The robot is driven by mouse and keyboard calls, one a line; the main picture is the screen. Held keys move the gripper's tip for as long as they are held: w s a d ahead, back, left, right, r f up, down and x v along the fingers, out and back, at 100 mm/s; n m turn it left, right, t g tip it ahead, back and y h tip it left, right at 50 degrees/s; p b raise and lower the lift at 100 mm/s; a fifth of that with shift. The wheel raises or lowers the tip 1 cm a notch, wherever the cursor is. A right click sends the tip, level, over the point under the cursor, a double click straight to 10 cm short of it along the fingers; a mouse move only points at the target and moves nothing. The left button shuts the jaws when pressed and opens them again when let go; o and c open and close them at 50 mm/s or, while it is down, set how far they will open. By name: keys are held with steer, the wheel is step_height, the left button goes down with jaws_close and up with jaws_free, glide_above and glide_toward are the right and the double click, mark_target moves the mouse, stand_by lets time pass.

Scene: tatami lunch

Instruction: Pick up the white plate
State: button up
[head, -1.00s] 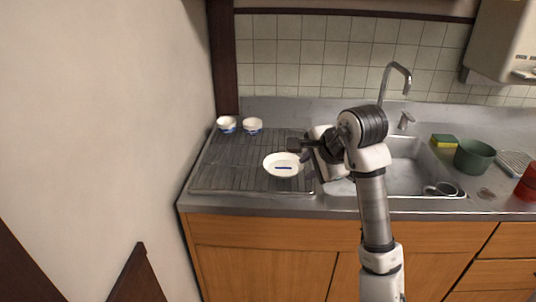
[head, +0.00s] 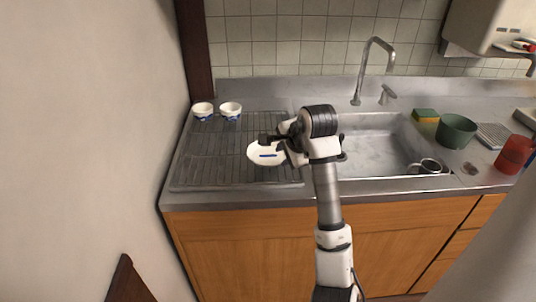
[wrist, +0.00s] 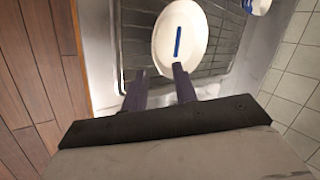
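The white plate (head: 257,160) is round with a blue bar-shaped mark in its middle. It lies on the ribbed drainboard left of the sink. In the wrist view the plate (wrist: 194,45) is at the upper middle, just beyond my fingertips. My gripper (head: 268,140) is at the plate's back right edge in the head view. In the wrist view my gripper (wrist: 160,75) is open, with its two dark fingers apart near the plate's rim. The right fingertip overlaps the rim in the picture; I cannot tell if it touches. Nothing is held.
Two small blue-and-white cups (head: 203,111) (head: 231,110) stand at the drainboard's (head: 205,165) back left. The sink (head: 375,150) is to the right, with a tall faucet (head: 362,70) behind and a mug (head: 427,167) inside. A green pot (head: 456,131), sponge (head: 426,115) and red cup (head: 514,154) stand further right.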

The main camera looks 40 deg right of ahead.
mark_target(279, 172)
steer(key=shift+s+f+p+x, duration=0.15)
steer(key=shift+p+x, duration=0.45)
steer(key=shift+x, duration=0.75)
steer(key=shift+s+f+p+x, duration=0.1)
steer(key=shift+p+x, duration=0.45)
steer(key=shift+x, duration=0.75)
steer(key=shift+r, duration=0.1)
jaws_close()
